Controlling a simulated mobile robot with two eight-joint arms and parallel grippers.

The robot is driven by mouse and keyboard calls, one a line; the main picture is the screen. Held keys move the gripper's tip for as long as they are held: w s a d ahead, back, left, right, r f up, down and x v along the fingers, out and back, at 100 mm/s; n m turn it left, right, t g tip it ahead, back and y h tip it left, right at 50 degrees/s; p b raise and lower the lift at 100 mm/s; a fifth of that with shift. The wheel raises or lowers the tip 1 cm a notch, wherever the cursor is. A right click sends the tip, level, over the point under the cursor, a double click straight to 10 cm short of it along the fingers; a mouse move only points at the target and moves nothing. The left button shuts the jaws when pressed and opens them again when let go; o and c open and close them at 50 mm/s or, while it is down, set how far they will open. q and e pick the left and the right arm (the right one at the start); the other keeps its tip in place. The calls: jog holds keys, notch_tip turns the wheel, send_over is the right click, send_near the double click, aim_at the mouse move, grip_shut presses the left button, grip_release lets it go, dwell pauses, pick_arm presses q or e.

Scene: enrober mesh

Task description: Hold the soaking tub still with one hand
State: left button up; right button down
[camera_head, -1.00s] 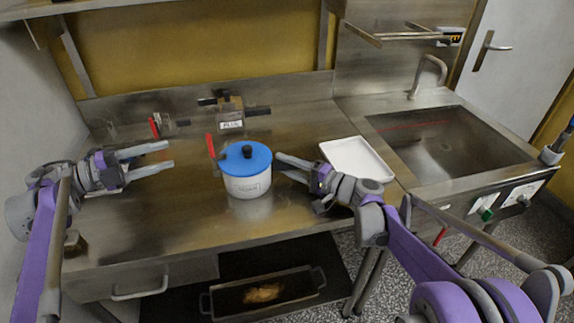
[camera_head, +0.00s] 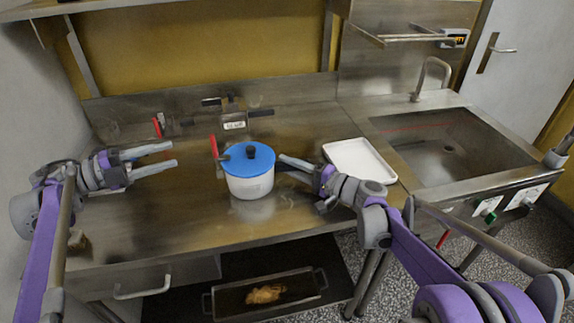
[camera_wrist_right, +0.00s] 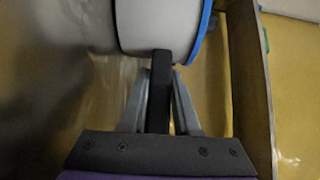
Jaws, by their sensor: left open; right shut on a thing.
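The soaking tub (camera_head: 250,186) is a white round pot with a blue lid (camera_head: 238,163) and a black knob. It stands upright on the steel worktop. My right gripper (camera_head: 284,166) is at its right side. In the right wrist view my right gripper (camera_wrist_right: 160,85) is shut on a black bar-like handle (camera_wrist_right: 160,110) that meets the tub's white wall (camera_wrist_right: 160,27). My left gripper (camera_head: 174,154) is open and empty, left of the tub and apart from it.
A white tray (camera_head: 360,160) lies right of the tub, with a sink (camera_head: 440,145) beyond it. A red-handled item (camera_head: 214,148) stands close behind the tub's left side. A labelled metal fixture (camera_head: 233,120) is at the back.

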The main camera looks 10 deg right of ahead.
pick_arm(q)
jog(key=shift+s+d+r+t, duration=0.1)
jog(key=shift+s+d+t, duration=0.25)
jog(key=shift+d, duration=0.1)
jog(key=c, duration=0.5)
jog(key=s+d+t, duration=0.1)
jog(key=s, duration=0.1)
jog(key=s+d+n+t+y, duration=0.1)
jog(key=d, duration=0.1)
jog(key=s+d+t, duration=0.1)
jog(key=s, duration=0.1)
jog(key=shift+s+d+n+t, duration=0.2)
jog(key=shift+s+n+t, duration=0.1)
jog(key=shift+n+t, duration=0.1)
grip_shut()
jog(key=shift+s+d+f+t+y, duration=0.25)
jog(key=shift+s+f+y, duration=0.15)
jog(key=shift+s, duration=0.2)
